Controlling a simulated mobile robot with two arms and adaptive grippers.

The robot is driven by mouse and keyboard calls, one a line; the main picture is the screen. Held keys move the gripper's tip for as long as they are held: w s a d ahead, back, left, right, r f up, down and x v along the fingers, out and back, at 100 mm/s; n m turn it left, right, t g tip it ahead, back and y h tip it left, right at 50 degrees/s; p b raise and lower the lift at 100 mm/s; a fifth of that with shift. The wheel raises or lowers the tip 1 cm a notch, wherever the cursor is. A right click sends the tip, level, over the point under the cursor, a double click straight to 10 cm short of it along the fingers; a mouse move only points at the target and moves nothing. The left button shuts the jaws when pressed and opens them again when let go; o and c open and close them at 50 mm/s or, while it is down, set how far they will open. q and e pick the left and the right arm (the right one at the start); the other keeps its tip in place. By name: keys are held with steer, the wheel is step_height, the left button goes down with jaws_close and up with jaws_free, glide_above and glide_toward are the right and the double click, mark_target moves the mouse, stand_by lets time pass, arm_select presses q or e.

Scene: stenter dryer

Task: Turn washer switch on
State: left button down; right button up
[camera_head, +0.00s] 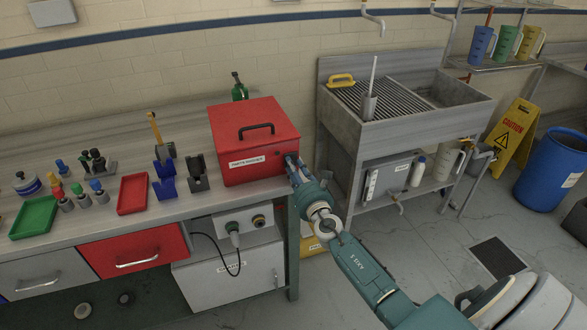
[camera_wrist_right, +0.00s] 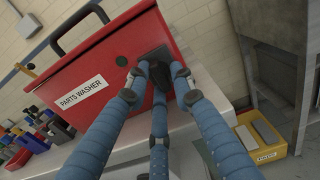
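The red parts washer (camera_head: 262,165) stands on the workbench, with a black handle on its lid and a white "PARTS WASHER" label. It also shows in the right wrist view (camera_wrist_right: 115,65). The black washer switch (camera_wrist_right: 160,74) is on the washer's side, between my blue fingertips and partly hidden by them. My right gripper (camera_head: 291,160) reaches the washer's right end. In the right wrist view my right gripper (camera_wrist_right: 160,70) has its fingers drawn in around the switch, seemingly touching it. Whether the switch is turned cannot be told. My left gripper is out of view.
The workbench (camera_head: 95,232) holds a green tray (camera_head: 35,218), a red tray (camera_head: 132,194) and several small tools left of the washer. A metal sink (camera_head: 400,130) stands to the right. A yellow bin (camera_wrist_right: 260,140) is on the floor beside the bench.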

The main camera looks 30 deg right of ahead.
steer(key=shift+a, duration=0.1)
jaws_close()
steer(key=m+b, duration=0.1)
steer(key=m, duration=0.2)
steer(key=shift+a+m, duration=0.1)
steer(key=shift+m, duration=0.2)
steer(key=m, duration=0.4)
steer(key=shift+r+m+b, duration=0.1)
steer(key=shift+m+b, duration=0.2)
steer(key=shift+b, duration=0.1)
steer(key=m, duration=0.5)
steer(key=shift+r+b, duration=0.2)
steer(key=shift+b, duration=0.1)
steer(key=shift+r+m, duration=0.2)
steer(key=shift+m, duration=2.1)
steer(key=shift+w+d+r, duration=0.1)
steer(key=shift+d, duration=0.1)
